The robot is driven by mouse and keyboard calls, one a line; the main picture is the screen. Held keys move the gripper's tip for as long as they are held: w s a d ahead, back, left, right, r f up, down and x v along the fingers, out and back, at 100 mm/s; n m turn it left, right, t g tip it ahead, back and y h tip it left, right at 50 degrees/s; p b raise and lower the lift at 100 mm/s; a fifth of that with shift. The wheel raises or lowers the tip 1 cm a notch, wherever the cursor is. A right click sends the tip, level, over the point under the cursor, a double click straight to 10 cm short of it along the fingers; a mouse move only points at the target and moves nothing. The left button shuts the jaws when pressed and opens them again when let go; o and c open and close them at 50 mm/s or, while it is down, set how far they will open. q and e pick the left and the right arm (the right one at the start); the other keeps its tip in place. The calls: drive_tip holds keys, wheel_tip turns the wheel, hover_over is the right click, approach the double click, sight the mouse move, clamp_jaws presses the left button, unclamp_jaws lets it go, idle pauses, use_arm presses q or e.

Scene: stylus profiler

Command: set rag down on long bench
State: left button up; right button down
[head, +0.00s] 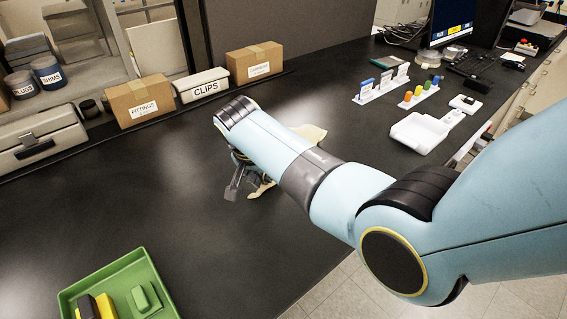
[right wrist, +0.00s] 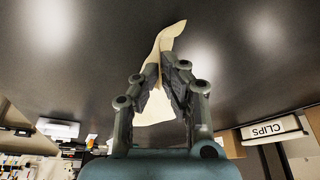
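The rag (head: 312,132) is a cream cloth, partly hidden behind my right arm in the head view, with a lower corner showing beside the fingers. In the right wrist view the rag (right wrist: 167,38) is pinched between the fingertips, one end standing out beyond them and more cloth hanging behind. My right gripper (head: 241,187) is shut on it, low over the long bench (head: 170,200), a black worktop; its fingers also show in the right wrist view (right wrist: 164,65). I cannot tell whether the cloth touches the bench. My left gripper is out of view.
A green tray (head: 72,296) with small blocks lies at the front left. Cardboard boxes (head: 140,101), a CLIPS box (head: 202,85) and a grey case (head: 40,138) line the back. A white tray (head: 419,133) and racks stand right. The bench's middle left is clear.

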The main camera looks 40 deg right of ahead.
drive_tip(key=shift+s+a+f, duration=0.3)
drive_tip(key=shift+a+f, duration=0.25)
drive_tip(key=shift+s+a+f, duration=0.25)
drive_tip(key=shift+a+f, duration=0.25)
drive_tip(key=c, duration=1.1)
unclamp_jaws()
